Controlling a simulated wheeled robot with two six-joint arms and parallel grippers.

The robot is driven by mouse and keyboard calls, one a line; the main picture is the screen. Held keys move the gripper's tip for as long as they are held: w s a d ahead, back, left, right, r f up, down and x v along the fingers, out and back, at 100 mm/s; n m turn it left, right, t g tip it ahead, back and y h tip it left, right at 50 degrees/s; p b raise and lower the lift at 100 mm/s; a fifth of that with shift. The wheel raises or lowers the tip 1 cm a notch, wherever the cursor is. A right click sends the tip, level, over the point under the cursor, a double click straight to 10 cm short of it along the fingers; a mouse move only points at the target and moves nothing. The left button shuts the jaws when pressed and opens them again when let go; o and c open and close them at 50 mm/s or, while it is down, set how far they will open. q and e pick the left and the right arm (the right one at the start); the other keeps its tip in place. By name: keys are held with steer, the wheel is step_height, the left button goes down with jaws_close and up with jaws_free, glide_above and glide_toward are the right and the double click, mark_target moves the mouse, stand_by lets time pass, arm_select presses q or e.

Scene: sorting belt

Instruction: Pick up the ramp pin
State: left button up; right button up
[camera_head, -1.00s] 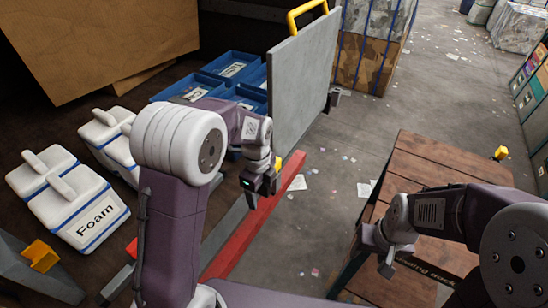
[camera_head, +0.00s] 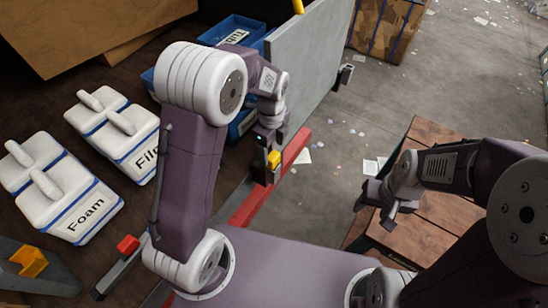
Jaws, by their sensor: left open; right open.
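A small yellow block (camera_head: 274,159), which looks like the ramp pin, is at the red-edged bar below the upright grey plate (camera_head: 308,72). My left gripper (camera_head: 265,172) is open, right at this yellow block, with its fingers pointing down. The fingers partly hide the block's lower part, and I cannot tell whether they touch it. My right gripper (camera_head: 388,222) is open and empty above the wooden dock platform (camera_head: 432,215) at the right.
White lidded containers, one marked Foam (camera_head: 88,212), stand at the left. Blue bins (camera_head: 232,32) stand behind my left arm. A red block (camera_head: 128,244) and a yellow bracket (camera_head: 30,262) are at the lower left. The floor (camera_head: 330,150) beyond the plate is mostly clear, with scraps.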

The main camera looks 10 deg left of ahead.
mark_target(272, 155)
arm_select(q)
step_height(272, 155, down, 3)
steer(key=shift+s+r+p, duration=0.1)
steer(key=shift+r+p, duration=0.1)
steer(key=shift+p, duration=0.15)
steer(key=shift+w+f, duration=0.25)
steer(key=shift+f, duration=0.25)
steer(key=shift+s+f+p, duration=0.15)
steer(key=shift+f+p, duration=0.2)
steer(key=shift+p, duration=0.05)
steer(key=f, duration=0.2)
steer(key=f+p, duration=0.1)
steer(key=f, duration=0.1)
steer(key=shift+s+d, duration=0.15)
steer(key=shift+s, duration=0.05)
steer(key=shift+w+f, duration=0.15)
steer(key=shift+f, duration=0.05)
jaws_close()
